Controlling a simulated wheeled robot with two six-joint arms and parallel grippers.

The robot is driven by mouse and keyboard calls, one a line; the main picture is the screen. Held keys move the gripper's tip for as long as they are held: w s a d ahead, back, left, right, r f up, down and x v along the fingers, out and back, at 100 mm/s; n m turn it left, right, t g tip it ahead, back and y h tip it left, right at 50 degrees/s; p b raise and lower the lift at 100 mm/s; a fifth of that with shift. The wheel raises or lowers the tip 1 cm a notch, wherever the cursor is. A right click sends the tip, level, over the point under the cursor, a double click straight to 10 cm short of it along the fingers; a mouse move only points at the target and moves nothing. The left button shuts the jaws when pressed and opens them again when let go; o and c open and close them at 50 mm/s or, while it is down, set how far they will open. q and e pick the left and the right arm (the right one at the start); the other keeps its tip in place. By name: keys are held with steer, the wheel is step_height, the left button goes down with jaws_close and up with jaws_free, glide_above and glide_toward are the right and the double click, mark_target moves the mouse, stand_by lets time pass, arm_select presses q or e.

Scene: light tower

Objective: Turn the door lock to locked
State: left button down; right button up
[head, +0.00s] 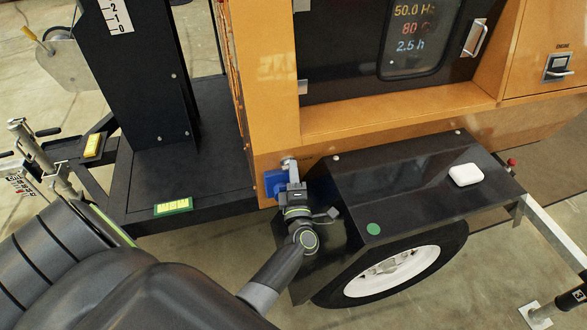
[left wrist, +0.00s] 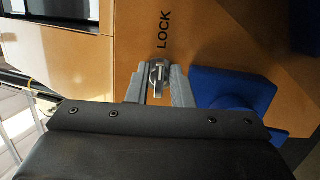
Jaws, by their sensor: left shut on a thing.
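The door lock (left wrist: 158,70) is a small metal piece on the orange panel, beside the printed word LOCK, in the left wrist view. My left gripper (left wrist: 158,88) has its two grey fingers on either side of it and is shut on it. In the head view the lock (head: 287,162) shows as a small silvery bit at the panel's lower left corner, with my left gripper (head: 293,176) right at it. The gripper partly hides the lock, so its exact turn is hard to read. My right gripper is not in view.
A blue block (left wrist: 235,90) is close beside the gripper; it also shows in the head view (head: 273,183). A black fender (head: 420,180) over a wheel (head: 395,272) carries a white box (head: 466,174). A black mast (head: 150,75) stands left. The dark door has a handle (head: 475,38).

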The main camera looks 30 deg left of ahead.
arm_select(q)
steer(key=shift+m+p, duration=0.3)
stand_by(0.5)
steer(key=c, duration=1.5)
jaws_free()
